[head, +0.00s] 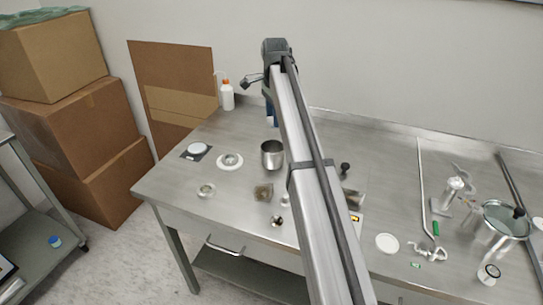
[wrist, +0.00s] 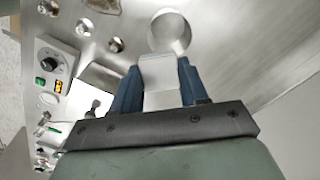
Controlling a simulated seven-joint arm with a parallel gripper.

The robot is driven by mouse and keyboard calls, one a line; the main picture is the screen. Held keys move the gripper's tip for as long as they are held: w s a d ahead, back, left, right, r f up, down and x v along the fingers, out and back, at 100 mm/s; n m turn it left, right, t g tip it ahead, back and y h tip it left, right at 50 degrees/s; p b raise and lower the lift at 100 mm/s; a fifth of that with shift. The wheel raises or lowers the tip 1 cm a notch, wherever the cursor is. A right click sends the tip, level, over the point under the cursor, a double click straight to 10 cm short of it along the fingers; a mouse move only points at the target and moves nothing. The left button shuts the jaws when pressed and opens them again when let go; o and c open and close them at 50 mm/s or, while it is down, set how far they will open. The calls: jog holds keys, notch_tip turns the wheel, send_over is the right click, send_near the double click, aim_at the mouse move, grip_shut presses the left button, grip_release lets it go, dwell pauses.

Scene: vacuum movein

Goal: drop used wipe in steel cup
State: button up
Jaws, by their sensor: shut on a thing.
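The steel cup (head: 272,153) stands upright on the steel bench in the head view, left of my arm. In the wrist view its round mouth (wrist: 170,28) shows just beyond my fingertips. My gripper (wrist: 160,72) has its blue fingers closed on a pale grey, flat, square piece, which looks like the wipe (wrist: 160,70). The wipe's far edge overlaps the near side of the cup's mouth in the wrist view; I cannot tell its height above the rim. In the head view my gripper (head: 271,112) shows only as a blue part behind the cup, and the wipe is hidden.
A white ring-shaped part (head: 229,161), a metal ring (head: 206,190) and a brownish square piece (head: 263,191) lie around the cup. A white bottle with an orange cap (head: 227,96) stands at the back left. A box with a dial (wrist: 55,62) shows in the wrist view.

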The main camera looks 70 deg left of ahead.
jog(key=shift+f, duration=2.6)
jog(key=o, duration=1)
notch_tip(320, 180, up, 14)
jog(key=shift+f, duration=0.1)
